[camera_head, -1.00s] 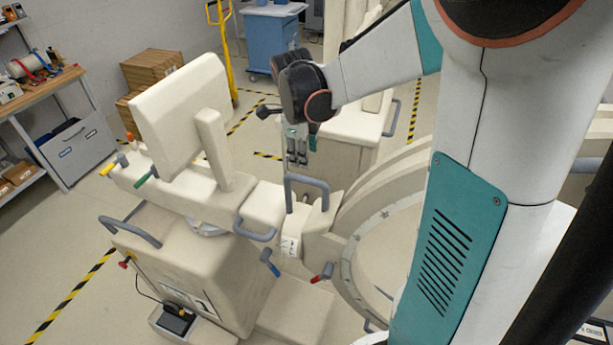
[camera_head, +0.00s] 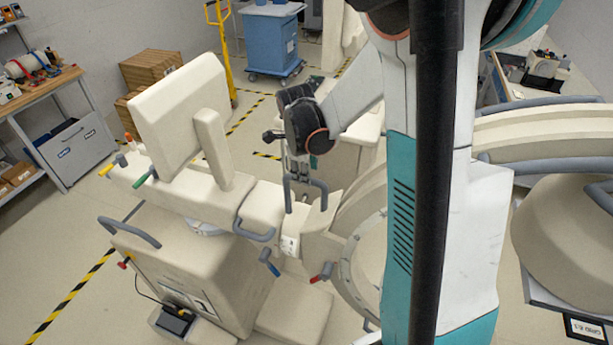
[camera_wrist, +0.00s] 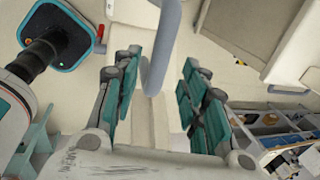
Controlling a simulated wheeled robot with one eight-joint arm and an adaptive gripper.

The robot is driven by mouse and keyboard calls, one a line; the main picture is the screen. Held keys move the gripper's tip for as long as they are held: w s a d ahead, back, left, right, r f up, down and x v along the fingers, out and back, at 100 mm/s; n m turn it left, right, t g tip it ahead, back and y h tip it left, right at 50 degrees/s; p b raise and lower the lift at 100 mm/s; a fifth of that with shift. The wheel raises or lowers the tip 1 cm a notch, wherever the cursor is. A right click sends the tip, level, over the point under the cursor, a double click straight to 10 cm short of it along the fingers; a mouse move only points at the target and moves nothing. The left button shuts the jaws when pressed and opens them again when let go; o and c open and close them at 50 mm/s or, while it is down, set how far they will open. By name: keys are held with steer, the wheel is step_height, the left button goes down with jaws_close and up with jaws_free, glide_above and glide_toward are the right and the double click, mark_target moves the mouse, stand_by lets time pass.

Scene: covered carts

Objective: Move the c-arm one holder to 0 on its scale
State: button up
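A beige c-arm cart (camera_head: 190,265) with a flat monitor panel stands left of centre in the head view. Its holder (camera_head: 322,245) carries the curved arc at the right and a grey looped handle (camera_head: 323,195). A small white label (camera_head: 289,245) is on the joint below the handle; its marks are too small to read. My gripper (camera_head: 298,175) is above and just behind the handle. In the wrist view my gripper (camera_wrist: 155,95) is open, and the grey handle bar (camera_wrist: 158,55) lies between its two fingers. I cannot tell whether they touch it.
Grey side handles (camera_head: 130,230) and coloured levers (camera_head: 270,262) stick out from the cart. Another beige machine (camera_head: 570,240) stands at the right. A blue cart (camera_head: 270,40) and stacked boxes (camera_head: 150,68) are behind. Floor at the left is clear.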

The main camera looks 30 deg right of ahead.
steer(key=shift+x, duration=1.7)
jaws_close()
